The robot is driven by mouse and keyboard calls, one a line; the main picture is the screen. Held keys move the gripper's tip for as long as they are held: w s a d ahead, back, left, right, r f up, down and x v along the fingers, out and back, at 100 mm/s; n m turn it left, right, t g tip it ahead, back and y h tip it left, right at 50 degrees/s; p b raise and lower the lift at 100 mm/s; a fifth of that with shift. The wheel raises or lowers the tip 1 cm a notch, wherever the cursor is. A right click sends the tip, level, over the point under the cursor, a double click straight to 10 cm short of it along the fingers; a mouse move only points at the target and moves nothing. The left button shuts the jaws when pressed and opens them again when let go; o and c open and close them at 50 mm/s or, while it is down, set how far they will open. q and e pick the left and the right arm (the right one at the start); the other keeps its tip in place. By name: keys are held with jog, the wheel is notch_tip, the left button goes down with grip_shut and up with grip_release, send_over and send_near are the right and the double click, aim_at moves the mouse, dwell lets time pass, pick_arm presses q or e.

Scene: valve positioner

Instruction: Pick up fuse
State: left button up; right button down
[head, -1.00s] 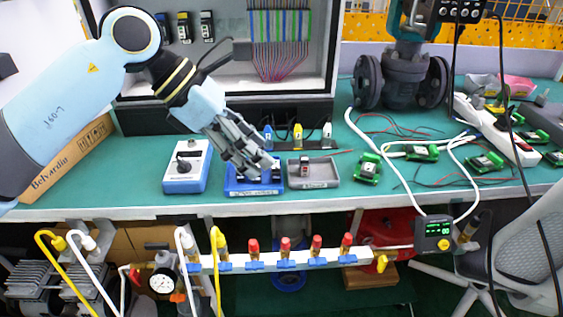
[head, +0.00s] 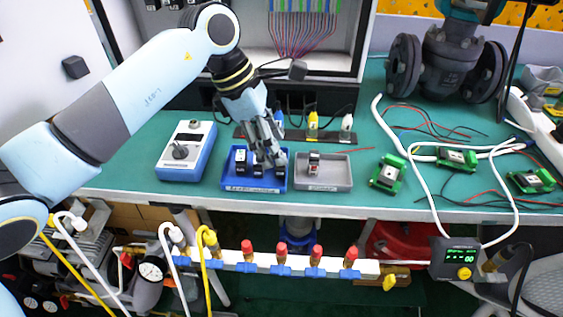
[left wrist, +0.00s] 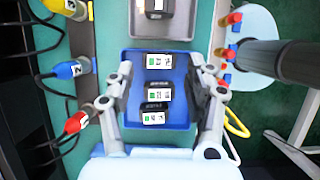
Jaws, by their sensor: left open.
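Black fuses with white labels lie in a blue tray (head: 229,181) on the green bench. The left wrist view shows a far fuse (left wrist: 158,61), a middle fuse (left wrist: 158,92) and a near fuse (left wrist: 153,118) in the tray. My left gripper (left wrist: 158,84) is open, one finger along each side of the tray, with the middle fuse roughly between them. In the head view my left gripper (head: 266,158) points down over the tray and partly hides the fuses; the left fuse (head: 240,161) shows clear. I cannot tell whether the fingers touch anything. My right gripper is out of view.
A grey tray (head: 340,180) with one dark module (head: 314,162) stands right of the blue tray. A blue-white box with a knob (head: 187,150) stands left. Blue, yellow and white plugs (head: 313,121) stand behind. Green boards (head: 388,172) and cables lie to the right.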

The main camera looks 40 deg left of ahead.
pick_arm(q)
jog(key=x, duration=0.4)
jog(key=shift+a, duration=0.2)
jog(key=c, duration=0.6)
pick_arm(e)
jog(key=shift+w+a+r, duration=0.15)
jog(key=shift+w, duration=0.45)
pick_arm(q)
jog(key=shift+r, duration=0.1)
jog(key=shift+r, duration=0.45)
jog(key=r, duration=0.1)
jog(key=d+r, duration=0.1)
jog(key=r, duration=0.1)
jog(key=shift+w+r, duration=0.2)
jog(key=shift+r, duration=0.15)
jog(key=shift+w+d+r+b, duration=0.4)
jog(key=shift+w+d+r, duration=0.45)
jog(key=shift+d, duration=0.75)
jog(key=shift+w+d+r+b, duration=0.35)
jog(key=shift+w+d+r, duration=0.2)
jog(key=shift+d+r, duration=0.8)
jog(key=shift+w+d+r+b, duration=0.4)
jog(key=shift+w+d+r, duration=0.3)
jog(key=shift+d, duration=1.15)
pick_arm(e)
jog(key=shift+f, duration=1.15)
